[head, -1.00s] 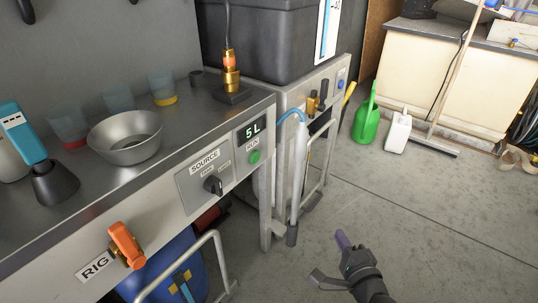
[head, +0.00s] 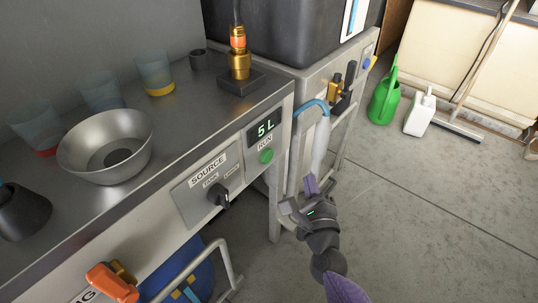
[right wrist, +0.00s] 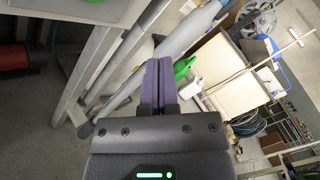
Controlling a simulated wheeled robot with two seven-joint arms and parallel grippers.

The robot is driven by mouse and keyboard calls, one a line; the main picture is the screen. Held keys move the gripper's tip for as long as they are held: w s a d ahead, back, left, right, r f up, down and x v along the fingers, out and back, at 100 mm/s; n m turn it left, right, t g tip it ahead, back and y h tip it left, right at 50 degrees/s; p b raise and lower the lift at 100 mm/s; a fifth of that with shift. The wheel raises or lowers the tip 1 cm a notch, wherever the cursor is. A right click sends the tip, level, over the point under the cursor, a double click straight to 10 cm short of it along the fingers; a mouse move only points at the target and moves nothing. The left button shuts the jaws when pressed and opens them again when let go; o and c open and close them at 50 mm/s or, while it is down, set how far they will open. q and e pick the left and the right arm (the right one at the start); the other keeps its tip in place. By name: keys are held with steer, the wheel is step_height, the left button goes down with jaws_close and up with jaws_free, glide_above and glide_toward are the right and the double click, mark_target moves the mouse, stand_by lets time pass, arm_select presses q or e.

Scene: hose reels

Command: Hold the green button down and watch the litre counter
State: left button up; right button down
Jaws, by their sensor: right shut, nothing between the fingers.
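The green RUN button (head: 266,156) sits on the front panel of the bench, below the litre counter (head: 265,126), which reads 5 L. My right gripper (head: 312,186) is below and to the right of the button in the head view, apart from it. Its fingers are shut with nothing between them; the right wrist view shows them (right wrist: 159,82) pressed together. The button and the counter do not show in the right wrist view. My left gripper is not in view.
A SOURCE knob (head: 219,195) and an orange-handled valve (head: 112,283) are on the same bench front. A metal bowl (head: 106,146) and several cups stand on top. A grey hose wand hangs right of the panel. A green watering can (head: 383,98) stands on the open floor.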

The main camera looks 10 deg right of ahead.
mark_target(268, 156)
steer(key=w+a+b, duration=0.2)
steer(key=w+a, duration=0.3)
steer(key=w, duration=0.1)
steer(key=shift+w, duration=0.15)
stand_by(0.9)
stand_by(0.9)
steer(key=shift+w+a, duration=0.2)
steer(key=shift+w, duration=0.15)
stand_by(0.4)
